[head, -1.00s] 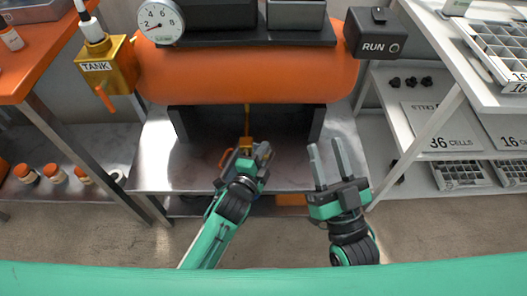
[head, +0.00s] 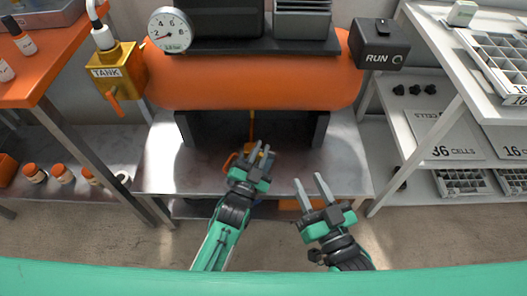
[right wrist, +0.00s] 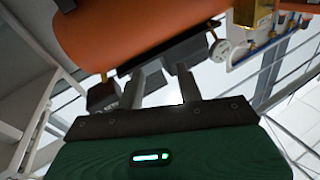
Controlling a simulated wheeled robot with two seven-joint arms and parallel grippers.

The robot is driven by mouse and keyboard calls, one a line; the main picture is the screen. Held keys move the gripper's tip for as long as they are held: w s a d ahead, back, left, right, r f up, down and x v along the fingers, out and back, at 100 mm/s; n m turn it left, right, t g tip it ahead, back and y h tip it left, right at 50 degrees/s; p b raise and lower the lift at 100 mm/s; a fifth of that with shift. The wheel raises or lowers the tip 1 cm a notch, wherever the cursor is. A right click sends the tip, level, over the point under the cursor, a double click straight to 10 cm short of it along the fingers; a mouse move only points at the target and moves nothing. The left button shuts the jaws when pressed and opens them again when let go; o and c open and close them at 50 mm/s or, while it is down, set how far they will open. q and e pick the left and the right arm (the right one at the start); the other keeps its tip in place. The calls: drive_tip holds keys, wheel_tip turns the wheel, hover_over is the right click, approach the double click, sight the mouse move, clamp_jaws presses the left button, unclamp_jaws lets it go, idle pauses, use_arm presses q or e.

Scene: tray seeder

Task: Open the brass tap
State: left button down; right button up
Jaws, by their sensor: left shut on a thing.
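The brass tap hangs low under the orange tank (head: 250,88), below a thin brass pipe (head: 252,124). Its orange handle (head: 231,160) shows just left of my left gripper (head: 262,148). My left gripper is shut on the tap and its fingers hide most of it, so which part it grips is unclear. My right gripper (head: 311,181) is open and empty, to the right of the left one and apart from the tap. Its spread fingers also show in the right wrist view (right wrist: 160,88).
A brass block marked TANK (head: 112,72) with an orange lever and a gauge (head: 170,30) are at the upper left. A dark RUN box (head: 380,45) is at the upper right. A metal bench (head: 165,170) lies below the tank, between dark supports.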

use_arm(q)
drive_tip(key=shift+a+r+n+t+y+p, duration=0.1)
drive_tip(key=shift+a+n+t+y, duration=0.4)
drive_tip(key=shift+n, duration=0.85)
drive_tip(key=shift+a+r+n+t+y+p, duration=0.15)
drive_tip(key=shift+a+n+t+y, duration=0.3)
drive_tip(key=shift+n, duration=0.85)
drive_tip(key=shift+a+r+n+t+y+p, duration=0.1)
drive_tip(key=shift+a+n+t+y, duration=0.4)
drive_tip(key=shift+n, duration=0.85)
drive_tip(key=shift+d, duration=0.15)
use_arm(e)
drive_tip(key=f, duration=0.1)
drive_tip(key=s+f+g, duration=0.1)
drive_tip(key=f+g, duration=0.1)
drive_tip(key=shift+s+a, duration=0.15)
drive_tip(key=shift+a, duration=0.25)
drive_tip(key=shift+f, duration=0.2)
use_arm(q)
drive_tip(key=c, duration=1.4)
unclamp_jaws()
drive_tip(key=shift+c, duration=0.2)
